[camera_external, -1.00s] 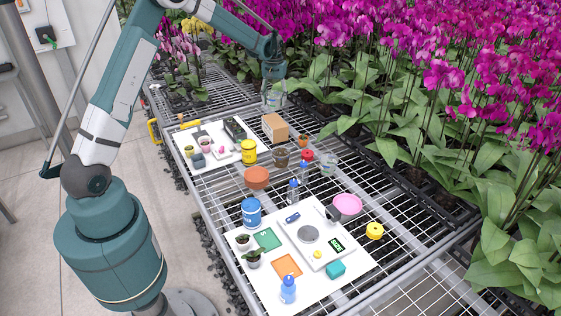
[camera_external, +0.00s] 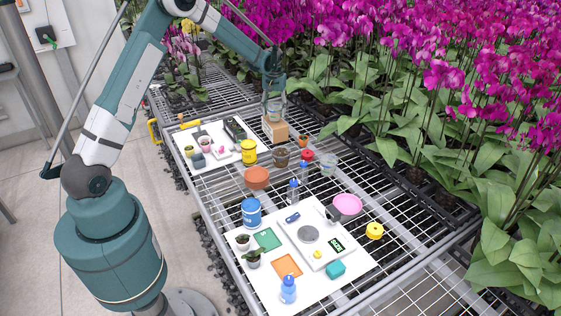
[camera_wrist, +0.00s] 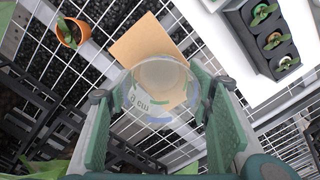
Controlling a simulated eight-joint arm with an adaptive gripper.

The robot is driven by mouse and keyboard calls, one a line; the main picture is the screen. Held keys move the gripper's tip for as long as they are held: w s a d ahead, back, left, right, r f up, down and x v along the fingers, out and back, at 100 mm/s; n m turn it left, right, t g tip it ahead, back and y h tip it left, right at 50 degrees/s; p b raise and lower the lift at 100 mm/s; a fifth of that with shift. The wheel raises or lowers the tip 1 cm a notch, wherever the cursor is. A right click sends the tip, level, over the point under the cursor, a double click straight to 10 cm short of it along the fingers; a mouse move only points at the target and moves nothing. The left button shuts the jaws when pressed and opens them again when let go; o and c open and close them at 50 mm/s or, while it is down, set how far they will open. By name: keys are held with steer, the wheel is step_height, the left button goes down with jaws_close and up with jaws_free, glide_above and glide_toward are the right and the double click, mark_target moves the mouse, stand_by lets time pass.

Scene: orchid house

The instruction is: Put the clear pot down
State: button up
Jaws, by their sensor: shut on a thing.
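My gripper (camera_external: 274,94) is shut on the clear pot (camera_external: 275,109) at the far end of the bench. In the wrist view the pot (camera_wrist: 160,78) is between the two green fingers (camera_wrist: 160,110), its round opening facing the camera. The pot is at the top of the cardboard box (camera_external: 275,131) in the external view; whether it touches the box I cannot tell. The box (camera_wrist: 143,42) shows behind the pot in the wrist view. A second clear pot (camera_external: 328,164) stands apart on the wire mesh.
A small terracotta pot (camera_external: 302,140) and brown pot (camera_external: 281,157) stand close by. Orchids (camera_external: 450,110) line the right side.

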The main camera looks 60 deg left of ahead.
steer(key=shift+f, duration=0.5)
steer(key=shift+f, duration=0.2)
steer(key=o, duration=0.7)
steer(key=shift+c, duration=0.2)
steer(key=shift+r, duration=0.15)
step_height(320, 180, up, 12)
stand_by(0.6)
steer(key=shift+r, duration=0.1)
